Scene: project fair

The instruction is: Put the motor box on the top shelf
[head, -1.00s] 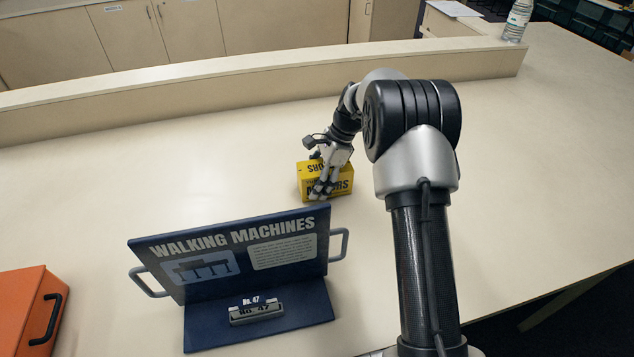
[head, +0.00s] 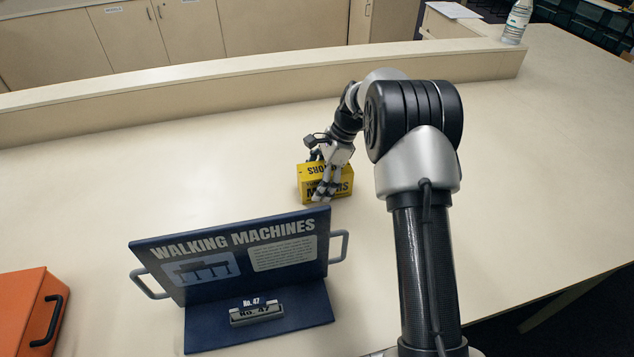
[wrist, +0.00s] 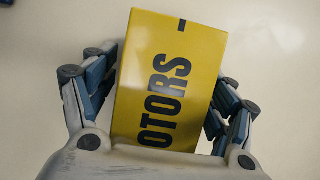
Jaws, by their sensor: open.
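The yellow motor box (head: 343,172), with dark lettering, sits on the pale table behind the blue sign. My gripper (head: 322,190) is down at the box and partly covers its front in the head view. In the wrist view the box (wrist: 170,75) lies between the two fingers of my open gripper (wrist: 165,98), one finger along each side. The box is slightly tilted in that picture. I cannot tell whether either finger touches it. No top shelf can be made out with certainty.
A blue "Walking Machines" sign (head: 240,245) with side handles stands in front of the box. An orange case (head: 25,305) is at the left. A low ledge (head: 250,85) runs along the back, with a bottle (head: 516,22) at its right end. The table to the right is clear.

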